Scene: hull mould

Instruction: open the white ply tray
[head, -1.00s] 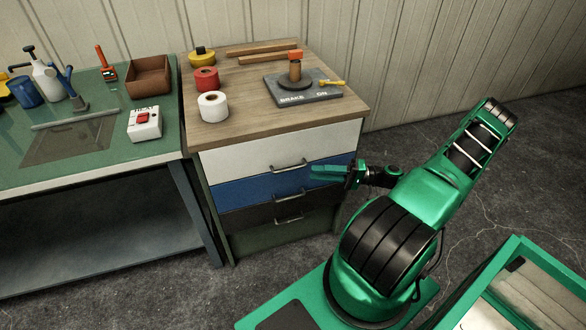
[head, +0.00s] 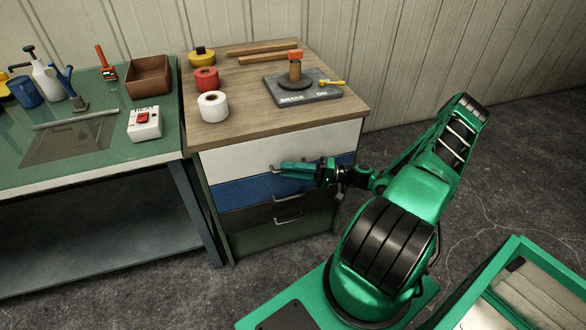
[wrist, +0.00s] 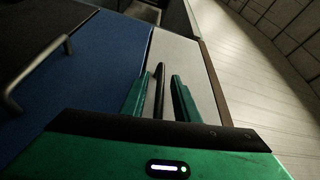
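The white ply tray (head: 235,160) is the top, white-fronted drawer of the wooden cabinet, and its front looks flush with the drawers below. My gripper (head: 284,169) is at its front, by the bar handle, which is mostly hidden behind the fingers in the head view. In the wrist view my gripper (wrist: 158,98) has its two green fingers apart, with the dark handle (wrist: 159,88) showing between them. I cannot tell whether either finger touches it. The white front (wrist: 178,55) also shows there.
Below are a blue drawer (head: 236,193) and a dark drawer (head: 238,218) with handles. The cabinet top (head: 238,133) carries tape rolls, wood strips and a brake fixture (head: 300,93). A green bench (head: 90,158) stands at left.

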